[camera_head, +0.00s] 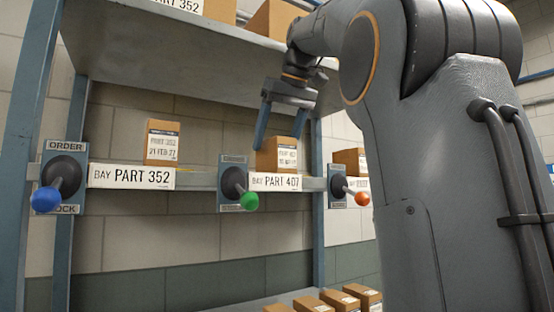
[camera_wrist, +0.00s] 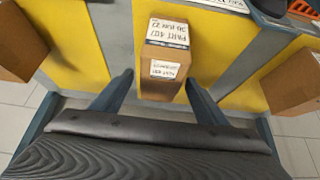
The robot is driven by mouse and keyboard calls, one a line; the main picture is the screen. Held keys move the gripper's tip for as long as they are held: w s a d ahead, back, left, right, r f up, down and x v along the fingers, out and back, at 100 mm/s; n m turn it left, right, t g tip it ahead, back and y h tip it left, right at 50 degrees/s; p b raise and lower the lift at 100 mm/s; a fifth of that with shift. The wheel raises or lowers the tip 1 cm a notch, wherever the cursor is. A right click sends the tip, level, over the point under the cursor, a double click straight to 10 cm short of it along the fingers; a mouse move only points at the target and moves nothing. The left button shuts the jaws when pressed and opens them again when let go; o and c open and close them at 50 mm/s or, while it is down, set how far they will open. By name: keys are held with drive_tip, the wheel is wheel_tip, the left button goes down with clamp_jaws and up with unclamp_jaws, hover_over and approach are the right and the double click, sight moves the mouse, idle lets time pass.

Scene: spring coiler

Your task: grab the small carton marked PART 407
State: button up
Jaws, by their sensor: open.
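The small carton marked PART 407 (camera_head: 277,155) is a brown box with white labels. It stands on the middle shelf above the BAY PART 407 label strip. In the wrist view the carton (camera_wrist: 166,58) sits just past and between my finger tips, with its PART 407 label upside down. My gripper (camera_head: 281,143) is open, with its fingers pointing down around the carton in the head view. In the wrist view my gripper (camera_wrist: 160,82) has a finger on each side, with room between them and the carton. I cannot tell whether either finger touches it.
A PART 352 carton (camera_head: 162,142) stands to the left, and another carton (camera_head: 349,160) to the right. Levers with blue (camera_head: 45,199), green (camera_head: 249,201) and orange (camera_head: 362,198) knobs stick out from the shelf front. The upper shelf (camera_head: 190,65) overhangs.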

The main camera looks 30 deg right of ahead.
sight(271, 155)
drive_tip(key=shift+p+x, duration=0.65)
drive_tip(key=shift+x, duration=1.55)
drive_tip(key=c, duration=1.6)
